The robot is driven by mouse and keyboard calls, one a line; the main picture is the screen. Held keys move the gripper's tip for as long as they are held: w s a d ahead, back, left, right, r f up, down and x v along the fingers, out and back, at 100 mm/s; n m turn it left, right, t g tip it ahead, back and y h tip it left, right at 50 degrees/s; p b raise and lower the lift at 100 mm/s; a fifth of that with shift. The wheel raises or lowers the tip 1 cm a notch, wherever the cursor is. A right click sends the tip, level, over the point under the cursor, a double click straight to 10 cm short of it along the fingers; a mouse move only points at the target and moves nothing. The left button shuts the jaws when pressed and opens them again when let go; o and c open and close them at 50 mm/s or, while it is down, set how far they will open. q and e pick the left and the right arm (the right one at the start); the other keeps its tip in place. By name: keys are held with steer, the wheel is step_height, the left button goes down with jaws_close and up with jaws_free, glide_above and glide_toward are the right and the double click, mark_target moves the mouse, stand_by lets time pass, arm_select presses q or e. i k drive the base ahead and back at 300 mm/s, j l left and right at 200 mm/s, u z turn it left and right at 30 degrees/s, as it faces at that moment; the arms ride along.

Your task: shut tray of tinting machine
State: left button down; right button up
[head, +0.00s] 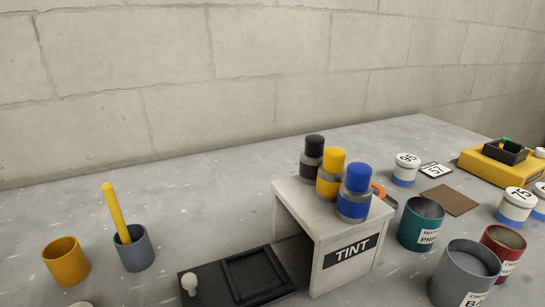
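The tinting machine (340,240) is a pale box with an open left side and a black "TINT" label on its front. Black, yellow and blue colourant bottles stand on its top. Its black tray (215,284) sticks out to the left, with a raised square frame on it and a white knob (189,284) at its outer left end. The tray's right part lies in the box's shadow, and its lower edge is cut off by the picture. Neither of my grippers is in view.
An orange cup (66,262) and a grey cup (133,250) with a yellow stick stand left of the tray. Teal (421,224), grey (464,276) and red (503,248) cans stand right of the machine. A yellow scale-like box (490,167) sits far right. The counter behind the tray is clear.

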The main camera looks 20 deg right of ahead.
mark_target(250, 278)
steer(key=l+u, duration=0.15)
steer(key=u, duration=0.3)
steer(key=l+u, duration=0.2)
steer(key=u, duration=0.2)
steer(key=l+u, duration=0.2)
steer(key=u, duration=0.25)
steer(key=l+u, duration=0.15)
steer(key=u, duration=0.25)
